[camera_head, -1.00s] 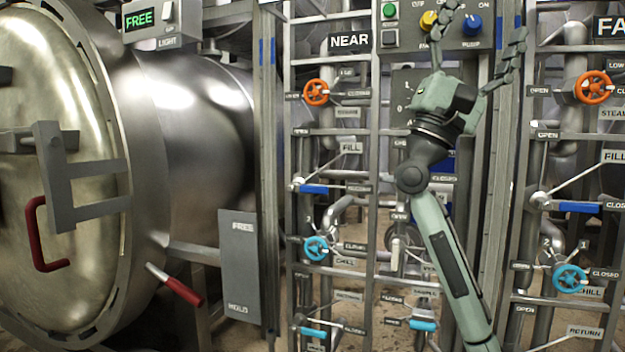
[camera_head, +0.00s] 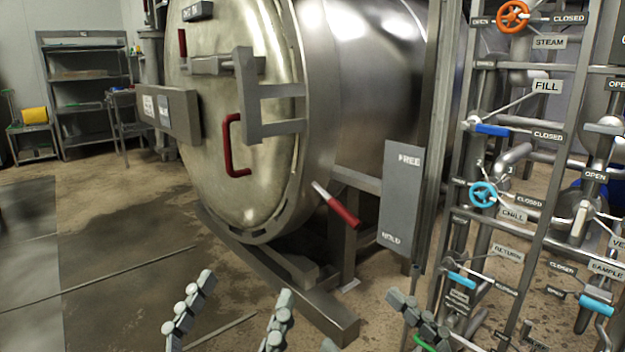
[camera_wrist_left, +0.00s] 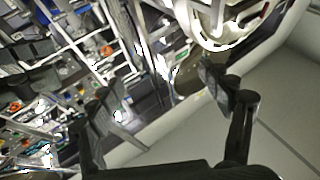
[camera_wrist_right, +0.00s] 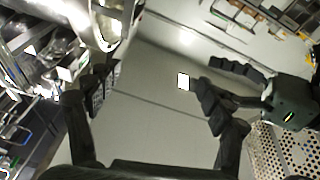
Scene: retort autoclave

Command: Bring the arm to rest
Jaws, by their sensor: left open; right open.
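My left gripper (camera_head: 237,305) is at the bottom edge of the head view, with only its finger tips showing. My right gripper (camera_head: 374,328) is to its right, also at the bottom edge, partly cut off. Both have their fingers spread with nothing between them. In the left wrist view my left gripper (camera_wrist_left: 163,95) is open and empty. In the right wrist view my right gripper (camera_wrist_right: 157,92) is open over bare floor. Part of my other gripper (camera_wrist_right: 290,103) shows at the right of that view. Both hands are apart from the valves.
The round autoclave door (camera_head: 225,120) with its red handle (camera_head: 230,150) stands ahead. A red-gripped lever (camera_head: 343,212) projects beside the FREE/HOLD plate (camera_head: 402,195). The pipe rack with a blue chill wheel (camera_head: 483,194) is at right. The floor (camera_head: 110,235) at left is clear.

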